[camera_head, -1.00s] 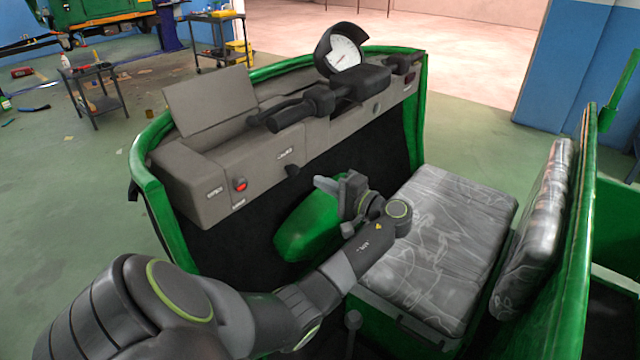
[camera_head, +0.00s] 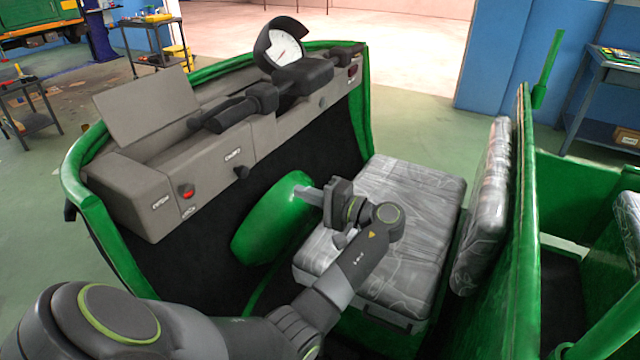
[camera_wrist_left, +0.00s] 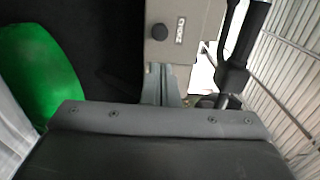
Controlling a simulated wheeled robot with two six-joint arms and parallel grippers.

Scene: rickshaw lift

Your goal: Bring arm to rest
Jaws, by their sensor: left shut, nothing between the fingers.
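My left arm reaches in from the lower left of the head view, over the rickshaw's cab. Its gripper (camera_head: 308,194) is shut and empty, beside the rounded green hump (camera_head: 268,222) and left of the patterned seat cushion (camera_head: 385,235). In the left wrist view the gripper's fingers (camera_wrist_left: 168,90) point toward the grey dashboard, with nothing between them. The green hump (camera_wrist_left: 38,75) shows at the left there. My right gripper is not in view.
The grey dashboard (camera_head: 200,165) with handlebar (camera_head: 240,105) and round gauge (camera_head: 284,45) lies ahead. A patterned backrest (camera_head: 485,215) and green partition (camera_head: 522,230) stand to the right. A tool table (camera_head: 600,75) stands at the back right, and side carts stand at the far left.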

